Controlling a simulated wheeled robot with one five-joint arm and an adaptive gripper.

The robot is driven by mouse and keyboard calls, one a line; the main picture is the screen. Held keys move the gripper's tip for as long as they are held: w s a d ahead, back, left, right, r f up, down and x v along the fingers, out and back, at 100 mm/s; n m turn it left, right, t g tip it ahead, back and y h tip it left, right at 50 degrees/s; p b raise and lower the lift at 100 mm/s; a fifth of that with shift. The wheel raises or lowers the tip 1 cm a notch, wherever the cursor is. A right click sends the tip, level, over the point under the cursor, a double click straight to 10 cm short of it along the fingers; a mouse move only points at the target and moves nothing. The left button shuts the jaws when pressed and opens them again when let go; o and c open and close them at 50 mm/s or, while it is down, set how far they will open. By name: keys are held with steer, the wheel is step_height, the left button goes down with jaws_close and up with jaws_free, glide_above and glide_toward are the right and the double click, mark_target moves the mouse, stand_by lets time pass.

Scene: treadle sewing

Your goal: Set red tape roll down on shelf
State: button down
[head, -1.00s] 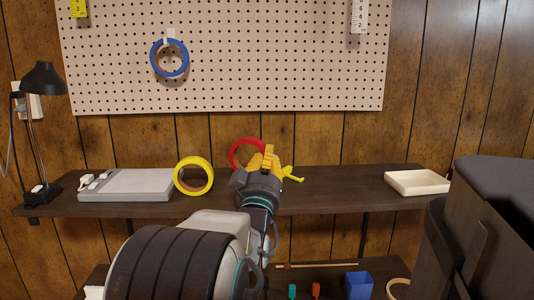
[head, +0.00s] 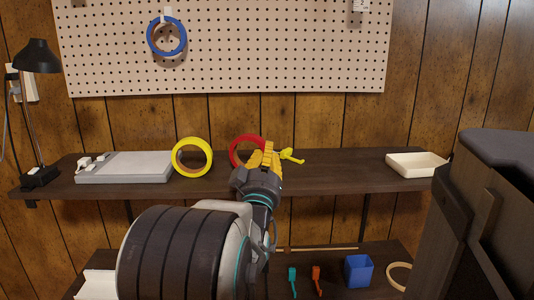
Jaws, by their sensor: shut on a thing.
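The red tape roll (head: 235,151) is upright, just right of the yellow tape roll (head: 177,158), at the upper shelf (head: 345,172). My gripper (head: 268,158), with yellow fingers, is shut on its right side. The gripper and wrist hide the roll's lower right part. I cannot tell whether the roll's bottom edge touches the shelf.
A grey flat box (head: 125,168) and a black lamp (head: 38,58) stand at the shelf's left. A cream tray (head: 416,164) is at its right end. The shelf between gripper and tray is bare. A blue cup (head: 359,271) stands on the lower shelf.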

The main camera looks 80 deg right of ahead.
steer(key=shift+f, duration=0.25)
steer(key=c, duration=1.3)
jaws_free()
steer(key=shift+f, duration=0.1)
steer(key=shift+a, duration=0.1)
